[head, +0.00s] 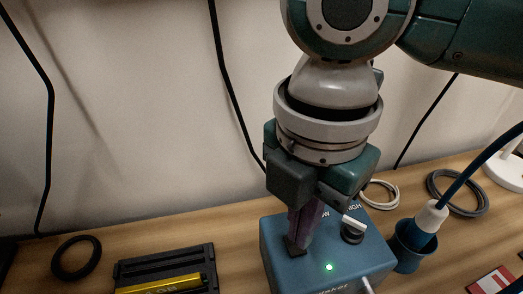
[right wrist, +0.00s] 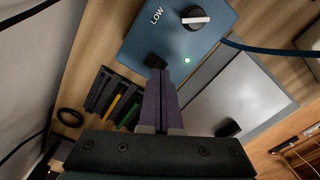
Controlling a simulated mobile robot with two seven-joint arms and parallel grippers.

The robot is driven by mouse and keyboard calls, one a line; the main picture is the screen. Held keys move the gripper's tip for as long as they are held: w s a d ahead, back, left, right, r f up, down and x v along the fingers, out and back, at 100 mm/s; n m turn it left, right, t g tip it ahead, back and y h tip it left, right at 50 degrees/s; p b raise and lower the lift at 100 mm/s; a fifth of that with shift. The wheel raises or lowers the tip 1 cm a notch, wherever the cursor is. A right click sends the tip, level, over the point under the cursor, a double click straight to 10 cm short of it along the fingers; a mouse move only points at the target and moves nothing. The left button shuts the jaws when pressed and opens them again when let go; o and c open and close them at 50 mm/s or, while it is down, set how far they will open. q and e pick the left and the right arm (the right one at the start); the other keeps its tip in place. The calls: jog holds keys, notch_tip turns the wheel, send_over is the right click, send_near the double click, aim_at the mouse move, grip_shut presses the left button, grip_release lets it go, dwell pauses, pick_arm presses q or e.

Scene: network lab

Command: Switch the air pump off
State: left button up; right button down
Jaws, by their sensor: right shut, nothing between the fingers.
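The air pump (head: 278,268) is a blue box on the wooden bench, with a lit green light (head: 329,267) and a black-and-white knob (head: 352,232) near LOW and HIGH lettering. The pump also shows at the top of the right wrist view (right wrist: 135,45), with its knob (right wrist: 195,17). A small black part (right wrist: 155,61), perhaps a rocker switch, sits on the top face near an edge. My right gripper (head: 297,240) is shut and empty, pointing down, its purple-grey fingertips at this black part. I cannot tell whether they touch. My left gripper is out of view.
A blue cup (head: 408,258) with a white-ended blue cable stands right of the pump. A black tray (head: 140,267) with a yellow piece and a black ring (head: 76,257) lie left. Coiled cables (head: 457,193) lie behind. A grey panel (right wrist: 225,95) shows beside the pump.

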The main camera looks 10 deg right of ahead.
jog(key=shift+f+b, duration=0.3)
jog(key=shift+f, duration=0.25)
dwell(0.5)
jog(key=shift+f, duration=0.45)
dwell(0.3)
notch_tip(320, 180, up, 7)
jog(key=p, duration=0.8)
dwell(0.4)
